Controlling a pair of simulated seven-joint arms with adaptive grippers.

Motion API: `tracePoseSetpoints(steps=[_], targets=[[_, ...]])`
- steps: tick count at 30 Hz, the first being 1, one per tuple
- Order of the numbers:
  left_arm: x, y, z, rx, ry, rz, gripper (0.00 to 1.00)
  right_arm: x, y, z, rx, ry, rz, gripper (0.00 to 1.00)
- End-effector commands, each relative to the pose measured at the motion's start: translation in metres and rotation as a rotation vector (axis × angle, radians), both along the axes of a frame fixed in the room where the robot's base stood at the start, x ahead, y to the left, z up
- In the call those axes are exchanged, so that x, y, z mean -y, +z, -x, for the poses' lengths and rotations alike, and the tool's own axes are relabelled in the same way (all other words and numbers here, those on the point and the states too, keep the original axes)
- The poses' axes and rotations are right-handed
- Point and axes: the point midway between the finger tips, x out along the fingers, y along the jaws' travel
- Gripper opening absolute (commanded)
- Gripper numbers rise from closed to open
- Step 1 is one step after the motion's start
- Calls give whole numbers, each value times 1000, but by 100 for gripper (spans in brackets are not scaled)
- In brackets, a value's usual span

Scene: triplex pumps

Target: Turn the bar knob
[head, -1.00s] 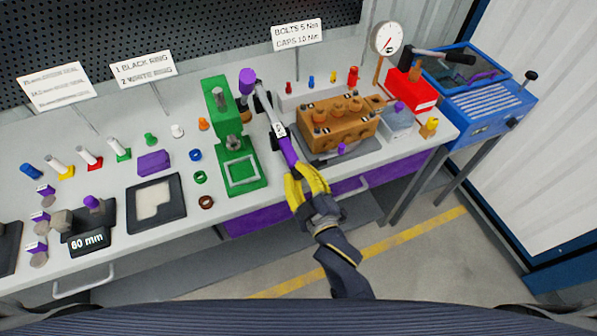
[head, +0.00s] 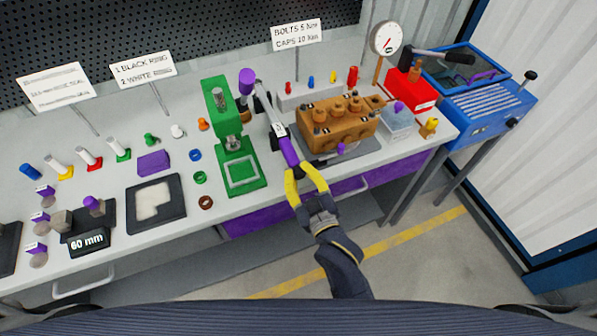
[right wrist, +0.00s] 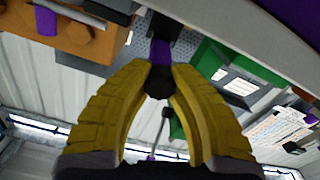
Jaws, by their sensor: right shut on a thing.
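My right gripper (head: 299,170) has its yellow fingers closed on the purple grip (head: 288,150) of a long grey bar tool. The tool's shaft rises toward the green press, near a purple cap (head: 247,81), and carries a small white label. In the right wrist view the fingers hold the purple grip (right wrist: 159,79), whose dark end lies between them. A small purple knob (head: 341,149) stands at the front of the brown pump block (head: 337,127), apart from the fingers. I cannot tell for sure which part is the bar knob. My left gripper does not show.
The green press (head: 238,168) stands just left of the tool. A grey box with a purple top (head: 398,117), a red box (head: 410,91) and a blue case (head: 490,108) are to the right. Rings and small parts lie on the left bench. The floor in front is clear.

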Motion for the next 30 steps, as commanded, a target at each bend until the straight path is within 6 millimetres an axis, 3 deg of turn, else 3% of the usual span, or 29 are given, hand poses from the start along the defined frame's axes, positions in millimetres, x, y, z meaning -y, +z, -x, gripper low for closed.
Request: tracePoseSetpoints(steps=[18, 30], targets=[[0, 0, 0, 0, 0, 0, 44, 2, 1, -1, -212, 4, -534, 0], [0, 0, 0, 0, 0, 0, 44, 3, 0, -1, -306, 7, -765, 0]])
